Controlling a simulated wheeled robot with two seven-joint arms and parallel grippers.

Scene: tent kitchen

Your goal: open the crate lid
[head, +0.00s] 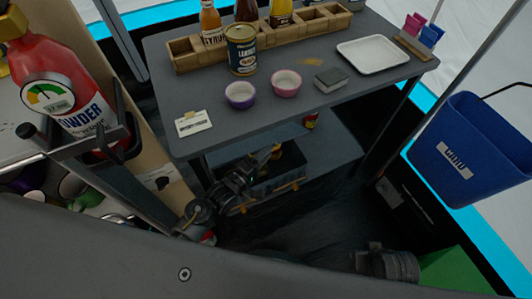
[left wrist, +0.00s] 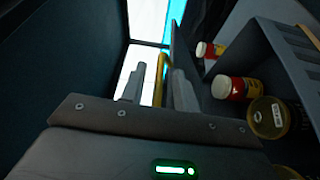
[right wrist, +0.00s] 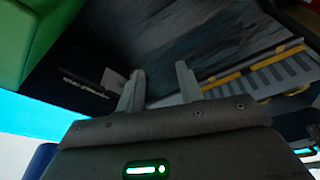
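The dark crate (head: 282,190) stands low under the grey table, with yellow-orange fittings on its front. Its top is at least partly uncovered: jars show inside it, and the left wrist view shows red and yellow jars beside its slatted wall (left wrist: 290,55). A thin dark panel seen nearly edge-on, apparently the lid (left wrist: 177,45), stands by the jars. My left gripper (left wrist: 158,75) is open, with a yellow bar (left wrist: 161,75) between its fingers; I cannot tell whether they touch. My right gripper (right wrist: 160,75) is open and empty, apart from the crate's slatted side (right wrist: 265,78).
The table (head: 310,110) above carries a can, two bowls, a tray and a bottle rack. A red bottle (head: 65,95) stands at left. A blue bin (head: 470,150) and a green box (head: 455,272) are at right. Dark floor (head: 310,230) lies clear before the crate.

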